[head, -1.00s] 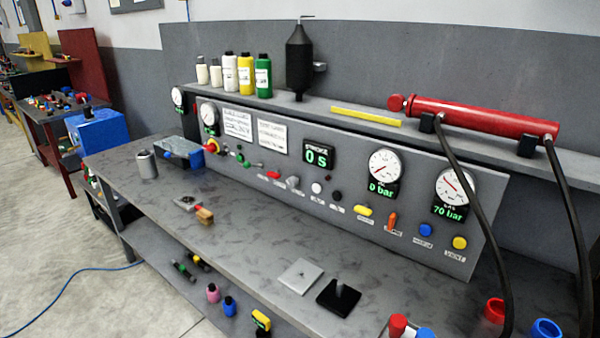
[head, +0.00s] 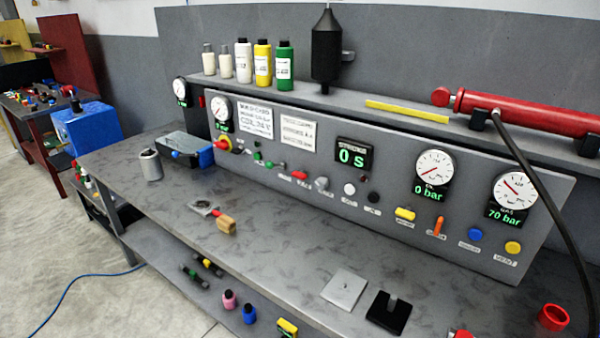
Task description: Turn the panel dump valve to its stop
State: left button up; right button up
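The grey control panel (head: 540,225) stands along the back of the bench and carries a row of valves and knobs. An orange handle (head: 437,226) stands nearly upright on it, below and left of the gas gauge. To its left is a yellow handle (head: 405,214) lying nearly sideways. Further left are a grey lever (head: 321,184) and a red handle (head: 300,175). The labels under them are too small to read surely, so I cannot tell which is the dump valve. Neither of my grippers is in view.
Gauges (head: 434,169) and (head: 515,192) read 0 bar and 70 bar; a display (head: 354,154) reads 0 s. A red cylinder (head: 530,108) with a black hose (head: 545,180) lies on the shelf; the hose hangs before the panel's right end. The bench middle (head: 280,235) is mostly clear.

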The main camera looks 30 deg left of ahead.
aim_at(301, 175)
jog(key=j+z, duration=0.2)
jog(key=j, duration=0.85)
jog(key=k+j+z, duration=0.1)
jog(key=j, duration=2.05)
